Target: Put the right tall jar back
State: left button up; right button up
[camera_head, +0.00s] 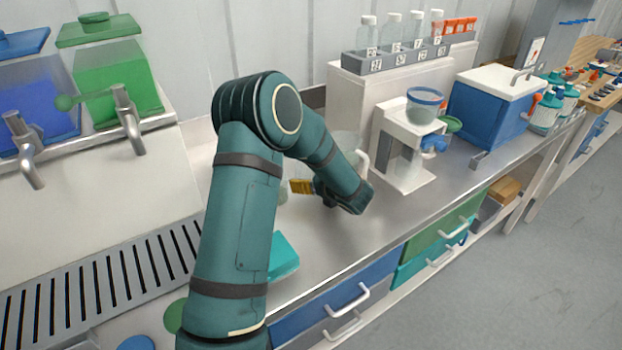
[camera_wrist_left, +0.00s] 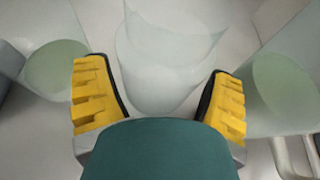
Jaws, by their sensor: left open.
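In the left wrist view, a clear tall jar (camera_wrist_left: 165,55) stands between and just beyond the yellow fingertips of my left gripper (camera_wrist_left: 163,88). The fingers are spread, with a gap visible on both sides of the jar. Another clear vessel with a pale green base (camera_wrist_left: 57,68) is at the left, and a similar one (camera_wrist_left: 282,84) at the right. In the head view my left gripper (camera_head: 301,187) is mostly hidden by my arm, with one yellow finger showing. A clear jar (camera_head: 346,143) shows partly behind the arm. I cannot tell which one is the right tall jar. My right gripper is out of view.
A white stand with a clear cup (camera_head: 425,105) is right of my arm. A blue cooler box (camera_head: 492,104) and a bottle rack (camera_head: 400,55) stand behind. Blue and green tanks (camera_head: 108,80) are at the left.

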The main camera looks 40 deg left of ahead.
pick_arm(q)
jog(key=p+v, duration=0.2)
jog(key=v, duration=1)
jog(key=shift+r, duration=0.15)
